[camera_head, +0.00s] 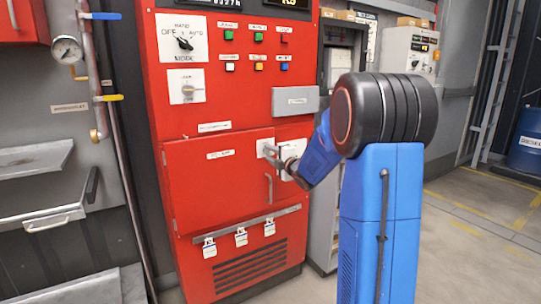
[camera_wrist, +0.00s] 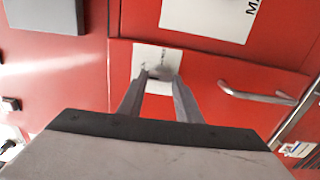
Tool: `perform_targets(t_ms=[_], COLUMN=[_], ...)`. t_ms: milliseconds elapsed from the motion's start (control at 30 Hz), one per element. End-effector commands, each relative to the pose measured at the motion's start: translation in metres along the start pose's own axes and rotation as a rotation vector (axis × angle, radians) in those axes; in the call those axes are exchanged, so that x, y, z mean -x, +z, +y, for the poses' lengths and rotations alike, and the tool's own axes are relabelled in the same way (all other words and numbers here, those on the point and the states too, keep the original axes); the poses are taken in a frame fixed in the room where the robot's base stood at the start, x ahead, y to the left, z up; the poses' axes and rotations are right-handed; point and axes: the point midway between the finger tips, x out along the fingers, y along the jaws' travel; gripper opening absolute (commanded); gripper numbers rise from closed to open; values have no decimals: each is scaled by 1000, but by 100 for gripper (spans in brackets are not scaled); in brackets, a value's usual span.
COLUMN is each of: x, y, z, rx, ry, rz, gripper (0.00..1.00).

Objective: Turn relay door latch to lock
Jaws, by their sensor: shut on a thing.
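The relay door (camera_head: 215,190) is a red panel low on the red cabinet and looks closed. Its latch sits on a small white plate (camera_head: 262,147) at the door's upper right edge. My gripper (camera_head: 272,155) reaches it from the right. In the wrist view, the two grey fingers (camera_wrist: 160,80) close on the small grey latch (camera_wrist: 160,72) in front of the white plate (camera_wrist: 146,54). The latch is mostly hidden between the fingertips, so its exact angle cannot be told. The door's bar handle (camera_head: 268,188) is below; it also shows in the wrist view (camera_wrist: 255,97).
A grey labelled box (camera_head: 295,100) sticks out above the latch, close to my arm. A selector switch (camera_head: 187,88) and coloured buttons (camera_head: 258,66) are higher up. Tags (camera_head: 241,236) hang below the door. Pipes and trays stand at left; open floor (camera_head: 470,240) lies at right.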

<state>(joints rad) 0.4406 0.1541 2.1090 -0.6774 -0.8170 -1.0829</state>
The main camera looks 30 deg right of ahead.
Motion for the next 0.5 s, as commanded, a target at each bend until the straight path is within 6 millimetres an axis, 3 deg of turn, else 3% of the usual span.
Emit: perform_targets(t_ms=[33,100,500], x=[0,0,6], y=[-1,-1,0], z=[-1,-1,0], rx=[1,0,0], ry=[-1,-1,0], rz=[2,1,0], gripper=[36,50,50])
